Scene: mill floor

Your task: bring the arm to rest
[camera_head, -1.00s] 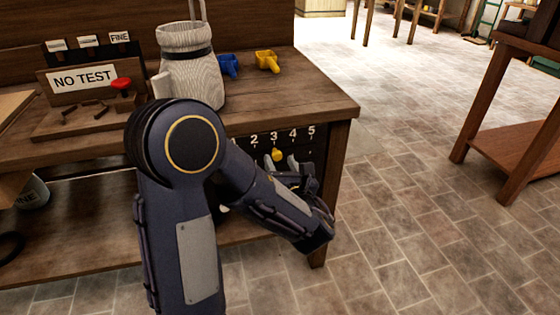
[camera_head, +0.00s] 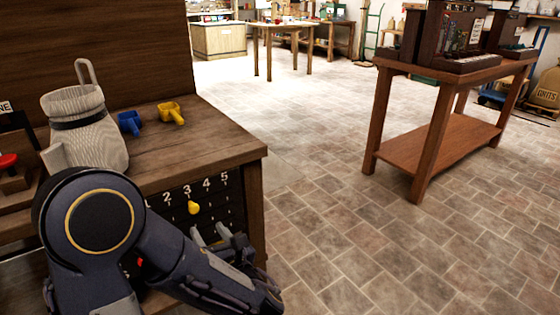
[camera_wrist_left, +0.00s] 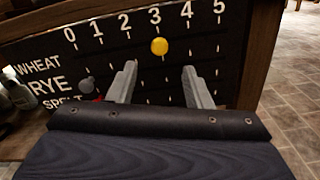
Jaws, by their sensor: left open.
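My left arm comes in from the lower left in the head view, bent at a dark joint with a gold ring. My left gripper (camera_head: 210,236) is in front of the board on the bench's front, its grey fingers partly hidden by the arm. In the left wrist view the two fingers of my left gripper (camera_wrist_left: 157,88) stand well apart with nothing between them. Beyond them is the dark numbered board (camera_wrist_left: 110,52) with WHEAT, RYE and SPELT rows. A yellow knob (camera_wrist_left: 159,46) sits below the 3; the yellow knob (camera_head: 194,208) also shows in the head view. My right gripper is not in view.
The wooden bench (camera_head: 215,148) holds a pale sack-like container (camera_head: 90,130), a blue scoop (camera_head: 130,123) and a yellow scoop (camera_head: 171,113). A reddish wooden table (camera_head: 440,140) stands to the right. The tiled floor (camera_head: 320,215) between them is clear.

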